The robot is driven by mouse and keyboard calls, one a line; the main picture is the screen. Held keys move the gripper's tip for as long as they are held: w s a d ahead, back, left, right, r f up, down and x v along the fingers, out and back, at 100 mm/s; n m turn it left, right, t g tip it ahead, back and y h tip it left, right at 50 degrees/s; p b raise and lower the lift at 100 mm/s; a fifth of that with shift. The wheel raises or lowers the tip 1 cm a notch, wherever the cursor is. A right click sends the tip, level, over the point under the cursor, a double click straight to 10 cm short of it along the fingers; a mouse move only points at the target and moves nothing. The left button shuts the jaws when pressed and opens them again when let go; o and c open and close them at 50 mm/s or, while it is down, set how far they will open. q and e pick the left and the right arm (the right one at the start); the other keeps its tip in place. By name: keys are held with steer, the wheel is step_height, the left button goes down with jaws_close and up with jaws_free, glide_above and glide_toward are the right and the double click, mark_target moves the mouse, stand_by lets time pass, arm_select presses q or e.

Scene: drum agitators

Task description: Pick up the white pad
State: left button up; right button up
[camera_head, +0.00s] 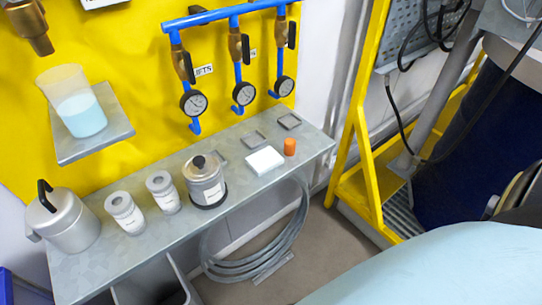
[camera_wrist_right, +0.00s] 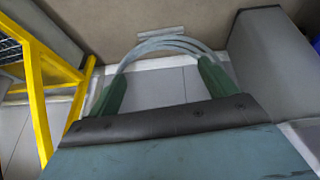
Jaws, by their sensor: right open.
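The white pad (camera_head: 264,160) lies flat on the grey metal shelf (camera_head: 225,205), towards its right end, in the head view. It is a small square block and nothing covers it. My right gripper (camera_wrist_right: 162,66) shows only in the right wrist view. Its two green fingers are wide apart with nothing between them. The pad does not show in that view, so the gripper is away from it. My left gripper is in neither view.
An orange cylinder (camera_head: 290,146) stands close right of the pad. Two grey square frames (camera_head: 253,139) (camera_head: 289,121) lie behind. A lidded metal pot (camera_head: 204,181) stands to the left. Gauges (camera_head: 244,94) hang above; a coiled hose (camera_head: 262,262) hangs below. A yellow frame (camera_head: 360,140) stands right.

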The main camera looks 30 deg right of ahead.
steer(key=w+d+r+t, duration=0.3)
steer(key=w+r+t, duration=0.1)
steer(key=w+r, duration=0.5)
steer(key=t+y+b, duration=0.1)
steer(key=t+y, duration=0.1)
steer(key=t, duration=0.5)
glide_toward(267, 161)
steer(key=w, duration=0.5)
steer(key=shift+a+f, duration=0.1)
steer(key=shift+a, duration=0.1)
steer(key=shift+w+a+f+b, duration=0.1)
steer(key=shift+w+f+b, duration=0.05)
steer(key=shift+w, duration=0.35)
steer(key=shift+w+f+b, duration=0.15)
steer(key=shift+w, duration=0.3)
steer(key=w, duration=0.1)
steer(key=w+f, duration=0.1)
steer(key=w, duration=0.1)
steer(key=shift+w+a, duration=0.1)
steer(key=shift+a, duration=0.05)
steer(key=shift+w+f, duration=0.1)
steer(key=shift+w, duration=0.2)
steer(key=shift+w+m, duration=0.2)
steer(key=shift+m, duration=0.1)
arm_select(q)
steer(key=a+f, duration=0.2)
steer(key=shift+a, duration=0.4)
arm_select(e)
steer(key=shift+c, duration=0.4)
